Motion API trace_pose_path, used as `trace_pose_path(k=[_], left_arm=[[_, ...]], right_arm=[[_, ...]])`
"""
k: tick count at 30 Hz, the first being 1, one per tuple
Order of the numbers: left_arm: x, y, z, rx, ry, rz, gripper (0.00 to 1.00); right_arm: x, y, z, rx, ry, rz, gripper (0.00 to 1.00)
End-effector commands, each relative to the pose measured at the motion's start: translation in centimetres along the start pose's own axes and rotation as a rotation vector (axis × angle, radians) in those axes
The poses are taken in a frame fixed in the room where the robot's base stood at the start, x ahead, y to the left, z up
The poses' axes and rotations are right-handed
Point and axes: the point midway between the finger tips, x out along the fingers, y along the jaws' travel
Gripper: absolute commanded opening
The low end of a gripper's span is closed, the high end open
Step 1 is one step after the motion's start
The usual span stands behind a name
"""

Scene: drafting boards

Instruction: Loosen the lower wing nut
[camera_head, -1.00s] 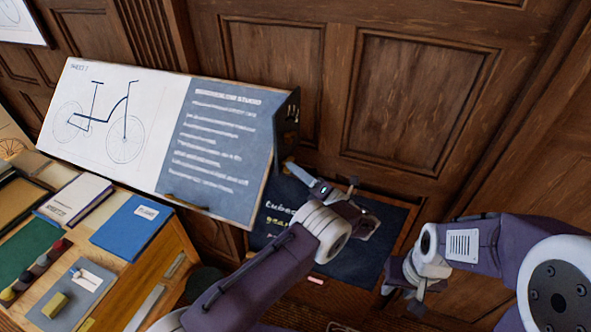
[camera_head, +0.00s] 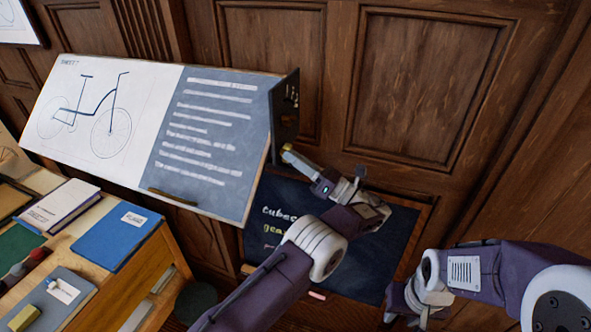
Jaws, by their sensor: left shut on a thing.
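The drafting board (camera_head: 215,133) stands tilted at the left centre, with a bicycle drawing on its left half and a blue-grey text panel on its right. A dark side bracket (camera_head: 285,108) is at its right edge. My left gripper (camera_head: 291,154) is just below this bracket, its fingers shut on a small brass-coloured piece (camera_head: 287,148). This looks like the lower wing nut, mostly hidden by the fingers. My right gripper (camera_head: 402,300) hangs low at the right, away from the board. Its fingers are not clear enough to tell open from shut.
A wooden desk (camera_head: 152,262) with a blue folder (camera_head: 117,235), a book and other items stands at the lower left. A dark chalkboard (camera_head: 365,262) with writing is behind my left arm. A panelled wooden wall (camera_head: 430,85) closes the back.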

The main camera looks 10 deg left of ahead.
Motion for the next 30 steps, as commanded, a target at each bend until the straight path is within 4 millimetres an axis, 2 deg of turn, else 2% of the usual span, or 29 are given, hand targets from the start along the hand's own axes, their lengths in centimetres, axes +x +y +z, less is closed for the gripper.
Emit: trace_pose_path(k=[1,6,21,22,24,30], left_arm=[[-0.11,-0.21,-0.42,-0.016,0.002,0.007,0.00],[-0.03,-0.14,-0.22,-0.055,0.001,0.024,0.00],[0.06,-0.06,-0.01,-0.070,0.001,0.030,0.00],[0.06,-0.06,-0.01,-0.070,0.001,0.030,0.24],[0.06,-0.06,0.00,-0.070,0.001,0.030,0.37],[0.03,-0.07,0.00,-0.070,0.001,0.030,0.37]], right_arm=[[0.73,0.01,0.07,0.000,0.000,0.000,0.36],[1.32,0.03,0.13,0.000,0.000,0.000,0.36],[1.42,0.03,0.14,0.000,0.000,0.000,0.36],[1.42,0.03,0.14,0.000,0.000,0.000,0.36],[1.42,0.03,0.15,0.000,0.000,0.000,0.36],[1.42,0.03,0.14,0.000,0.000,0.000,0.36]])
